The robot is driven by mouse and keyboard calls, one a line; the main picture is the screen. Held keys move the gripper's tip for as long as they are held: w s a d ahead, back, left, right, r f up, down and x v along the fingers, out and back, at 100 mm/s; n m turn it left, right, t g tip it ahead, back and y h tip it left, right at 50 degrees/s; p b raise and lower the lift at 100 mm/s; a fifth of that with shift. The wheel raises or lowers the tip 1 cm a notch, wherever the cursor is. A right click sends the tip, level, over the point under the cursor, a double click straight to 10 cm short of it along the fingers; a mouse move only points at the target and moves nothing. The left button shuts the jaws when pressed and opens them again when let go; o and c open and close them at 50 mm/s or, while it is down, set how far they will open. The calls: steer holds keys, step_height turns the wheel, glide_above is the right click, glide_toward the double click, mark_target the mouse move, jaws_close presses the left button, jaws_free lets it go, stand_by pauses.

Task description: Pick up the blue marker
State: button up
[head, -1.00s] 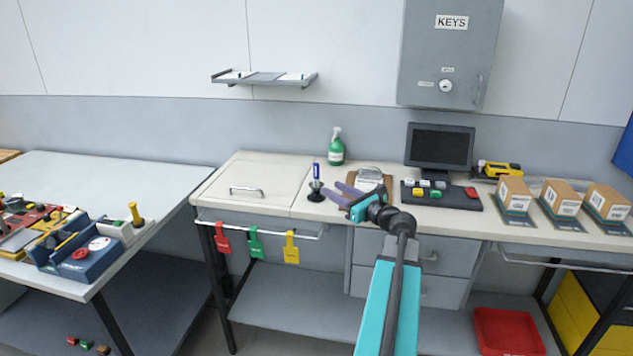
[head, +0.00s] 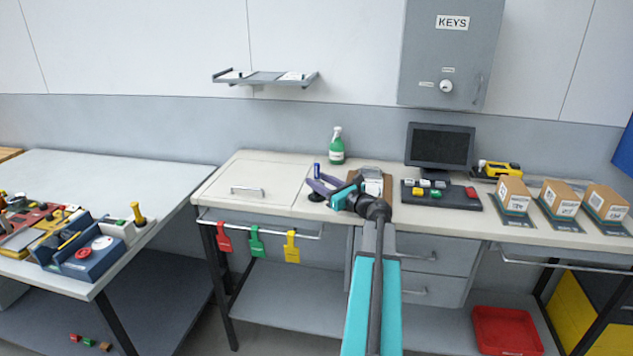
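The blue marker (head: 317,170) stands upright in a small dark round-based holder (head: 315,197) on the worktop, left of the clipboard. Only its upper part shows clearly; its lower part is hidden by my gripper. My gripper (head: 318,184) reaches in from the right with its purple fingers spread apart. The fingertips are at the marker, and it appears to be between them. Whether either finger touches it is too small to tell.
A clipboard (head: 385,185) lies right of the marker, partly behind my gripper. A green spray bottle (head: 337,150) stands behind. A monitor (head: 440,146) and a button panel (head: 468,201) are to the right. The worktop's left part (head: 250,172) is clear apart from a handle.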

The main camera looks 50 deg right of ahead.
steer(key=shift+w+d+r+p, duration=0.15)
steer(key=shift+w+p, duration=0.15)
steer(key=shift+w, duration=0.35)
steer(key=shift+w+r+p, duration=0.2)
steer(key=shift+w+p, duration=0.05)
steer(key=shift+w, duration=0.35)
steer(key=shift+w+d+r+p, duration=0.15)
steer(key=shift+w+p, duration=0.15)
steer(key=shift+w, duration=0.35)
steer(key=shift+w+a+f, duration=0.1)
steer(key=shift+w, duration=0.6)
jaws_close()
step_height(320, 180, up, 10)
steer(key=b, duration=0.1)
